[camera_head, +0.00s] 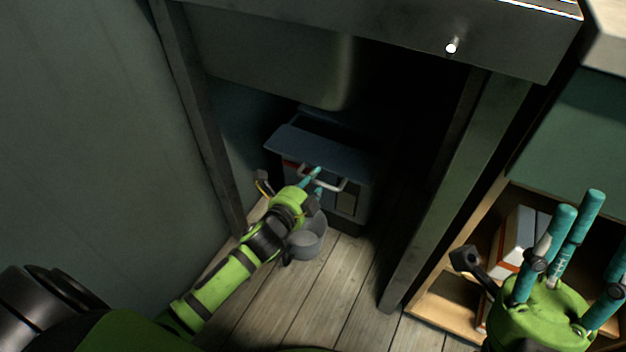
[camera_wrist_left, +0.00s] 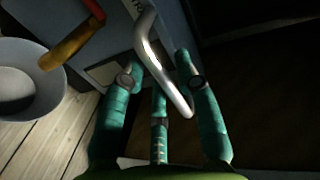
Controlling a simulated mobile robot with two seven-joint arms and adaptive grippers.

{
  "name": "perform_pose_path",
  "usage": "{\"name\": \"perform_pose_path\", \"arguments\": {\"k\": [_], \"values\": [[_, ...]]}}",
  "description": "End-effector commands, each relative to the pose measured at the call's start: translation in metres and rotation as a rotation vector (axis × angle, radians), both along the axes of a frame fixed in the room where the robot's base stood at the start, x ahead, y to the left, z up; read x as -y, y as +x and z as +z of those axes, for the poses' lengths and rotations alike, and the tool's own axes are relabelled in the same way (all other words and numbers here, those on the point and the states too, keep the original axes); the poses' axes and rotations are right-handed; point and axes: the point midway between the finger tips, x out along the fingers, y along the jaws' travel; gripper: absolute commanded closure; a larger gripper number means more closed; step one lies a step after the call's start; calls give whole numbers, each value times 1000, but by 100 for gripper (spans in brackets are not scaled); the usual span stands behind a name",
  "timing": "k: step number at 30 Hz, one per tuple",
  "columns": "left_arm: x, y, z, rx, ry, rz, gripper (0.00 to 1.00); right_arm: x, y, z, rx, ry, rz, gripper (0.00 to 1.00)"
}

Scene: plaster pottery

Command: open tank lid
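The tank (camera_head: 352,205) is a blue-grey box standing under the counter in the head view. Its flat lid (camera_head: 320,146) is on top, with a dark area behind it; I cannot tell whether the lid is raised. A silver bar handle (camera_head: 330,184) is on the tank's front. My left gripper (camera_head: 317,180) is at this handle. In the left wrist view the handle (camera_wrist_left: 160,65) runs between the teal fingers of the left gripper (camera_wrist_left: 157,75), which are spread apart. Contact is unclear. My right gripper (camera_head: 575,245) is open and empty at the lower right.
A grey bowl-like vessel (camera_head: 306,243) is on the plank floor below my left gripper; a pale round vessel also shows in the left wrist view (camera_wrist_left: 25,85). Counter legs (camera_head: 455,190) flank the tank. A wooden shelf (camera_head: 448,312) with boxes is at right.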

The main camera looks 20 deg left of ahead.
Motion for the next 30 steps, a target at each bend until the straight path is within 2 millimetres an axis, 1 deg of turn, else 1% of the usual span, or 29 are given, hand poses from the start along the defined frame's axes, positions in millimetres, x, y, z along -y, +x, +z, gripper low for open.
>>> {"name": "perform_pose_path", "arguments": {"k": [10,14,17,24,27,30], "values": [[0,-1,0,-1,0,0,57,0,0,0,2,0,-1,60],[-1,-12,1,-2,1,0,57,0,0,0,2,0,-1,60],[-2,-30,5,-4,0,-1,57,0,0,0,2,0,-1,60],[-6,-78,15,-4,-1,-1,57,0,0,0,1,0,-1,60],[-7,-95,19,-3,0,0,57,0,0,0,1,0,-1,60],[-8,-106,21,-3,0,1,57,0,0,0,1,0,-1,60]]}}
